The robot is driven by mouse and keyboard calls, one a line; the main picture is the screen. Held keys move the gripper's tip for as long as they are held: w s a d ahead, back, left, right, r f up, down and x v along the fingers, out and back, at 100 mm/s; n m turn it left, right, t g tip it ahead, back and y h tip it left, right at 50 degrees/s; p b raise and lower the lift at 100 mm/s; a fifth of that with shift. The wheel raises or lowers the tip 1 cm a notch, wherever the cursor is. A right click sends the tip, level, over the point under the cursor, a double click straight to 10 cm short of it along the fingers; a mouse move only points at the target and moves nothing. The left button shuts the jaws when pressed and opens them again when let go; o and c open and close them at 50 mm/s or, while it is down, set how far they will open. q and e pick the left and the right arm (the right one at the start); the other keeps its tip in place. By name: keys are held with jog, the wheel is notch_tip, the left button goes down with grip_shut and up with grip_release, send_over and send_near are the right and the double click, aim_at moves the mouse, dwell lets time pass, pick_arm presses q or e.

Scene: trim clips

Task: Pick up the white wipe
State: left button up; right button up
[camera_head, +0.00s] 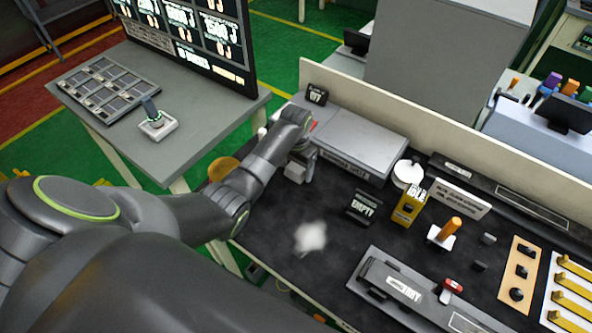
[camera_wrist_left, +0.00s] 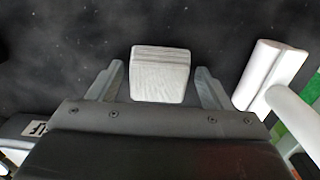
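A small white folded block, which looks like the white wipe (camera_wrist_left: 160,75), lies on the dark bench top in the left wrist view, with ridged layers at its far edge. It also shows in the head view as a white piece (camera_head: 294,172) beside the gripper. My left gripper (camera_wrist_left: 157,82) is open, with one finger on each side of the wipe and a dark gap on both sides. In the head view the left gripper (camera_head: 302,163) points down at the bench near the grey box. My right gripper is not in view.
A blurred white patch (camera_head: 311,237) lies on the dark bench top. A grey box (camera_head: 362,143), an EMPTY sign (camera_head: 361,208) and a yellow IDLE block (camera_head: 408,205) stand nearby. A white rounded object (camera_wrist_left: 268,75) is right of the gripper in the wrist view.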

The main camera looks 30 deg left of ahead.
aim_at(296, 167)
pick_arm(q)
jog(key=c, duration=0.7)
notch_tip(296, 167, up, 10)
jog(key=shift+r+b, duration=0.1)
jog(key=shift+b, duration=0.8)
